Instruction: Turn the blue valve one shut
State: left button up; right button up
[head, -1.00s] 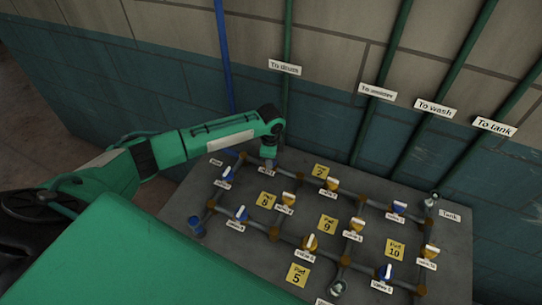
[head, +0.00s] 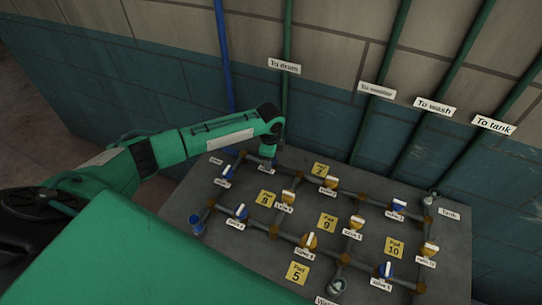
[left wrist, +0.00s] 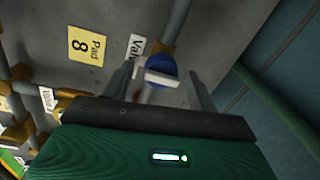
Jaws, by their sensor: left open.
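My left gripper (left wrist: 161,88) is open, with one finger on each side of a blue valve (left wrist: 168,62) with a white handle. The handle lies crosswise between the fingers, with gaps visible on both sides. A label starting "Valv" (left wrist: 134,50) sits beside it; its number is hidden. In the head view my left gripper (head: 267,163) is over the back left of the pipe board (head: 185,205) and hides the valve below. Other blue valves stand at the left (head: 228,171), front left (head: 240,211), back right (head: 398,205) and front right (head: 383,270). My right gripper is not in view.
Several orange valves (head: 310,241) with white handles stand on the same pipe grid. Yellow pads, such as Pad 8 (left wrist: 88,45), lie between the pipes. A tiled wall (head: 340,130) with a blue pipe (head: 224,60) and green pipes rises close behind the board.

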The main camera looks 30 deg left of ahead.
pick_arm(q)
jog(key=shift+r, duration=0.15)
jog(key=shift+r, duration=0.3)
notch_tip(320, 180, up, 13)
jog(key=s+b, duration=0.1)
jog(key=b, duration=0.2)
jog(key=shift+d+b, duration=0.15)
jog(key=shift+b, duration=0.2)
jog(key=shift+f, duration=0.1)
